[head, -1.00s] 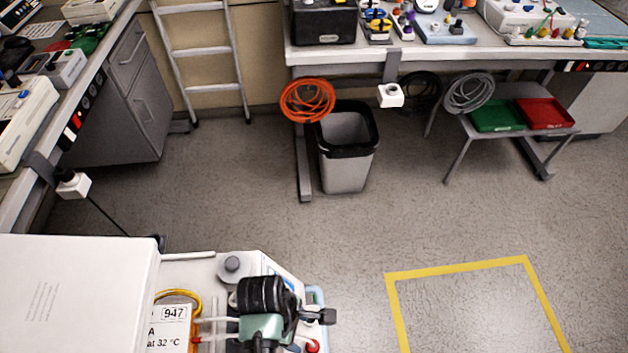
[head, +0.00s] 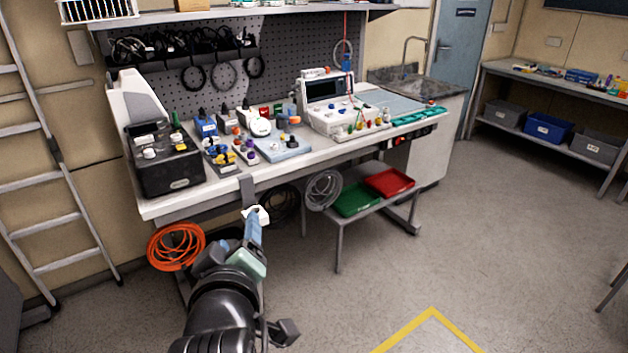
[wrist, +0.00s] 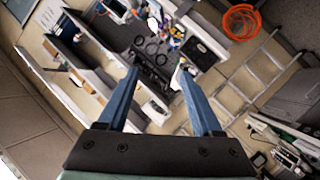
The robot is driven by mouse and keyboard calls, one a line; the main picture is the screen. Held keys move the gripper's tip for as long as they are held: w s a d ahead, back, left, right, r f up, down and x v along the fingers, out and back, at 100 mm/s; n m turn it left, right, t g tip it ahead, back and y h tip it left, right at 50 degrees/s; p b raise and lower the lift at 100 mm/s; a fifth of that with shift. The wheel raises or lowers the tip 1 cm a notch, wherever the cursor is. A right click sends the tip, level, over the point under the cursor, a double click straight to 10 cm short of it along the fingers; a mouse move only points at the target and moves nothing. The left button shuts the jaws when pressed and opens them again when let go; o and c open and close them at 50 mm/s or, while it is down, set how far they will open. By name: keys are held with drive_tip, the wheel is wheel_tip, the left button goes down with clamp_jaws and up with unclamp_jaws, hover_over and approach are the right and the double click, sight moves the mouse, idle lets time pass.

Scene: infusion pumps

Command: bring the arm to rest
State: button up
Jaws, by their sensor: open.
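My arm reaches up from the bottom of the head view, with a black wrist and a pale green part. My gripper (head: 254,228) is at its end, with blue fingers pointing away toward the workbench (head: 160,207). In the wrist view the two blue fingers of my gripper (wrist: 158,73) stand wide apart with nothing between them. In the head view the fingers overlap in line, in front of the bench's front edge. I cannot tell the exact distance to the bench.
An orange cable coil (head: 176,246) hangs at the bench's left end, and a ladder (head: 55,205) leans at the left. A low table with a green tray (head: 357,200) and a red tray (head: 390,182) stands under the bench. Open floor lies at the right, with a yellow marking (head: 432,312).

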drive_tip(key=s+d+r+m+t, duration=0.1)
drive_tip(key=d+r+m+t, duration=0.15)
drive_tip(key=r, duration=0.75)
drive_tip(key=s+d+r+m+t, duration=0.2)
drive_tip(key=d+r+t, duration=0.15)
drive_tip(key=r, duration=0.65)
drive_tip(key=s+d+r+m+t+h, duration=0.1)
drive_tip(key=s+d+r+m+t, duration=0.1)
drive_tip(key=s+r, duration=0.3)
drive_tip(key=s+d+r+m+t+h+p, duration=0.1)
drive_tip(key=s+d+r+m+t, duration=0.2)
drive_tip(key=r, duration=0.9)
drive_tip(key=s+t, duration=0.1)
drive_tip(key=s, duration=0.2)
drive_tip(key=shift+t, duration=0.4)
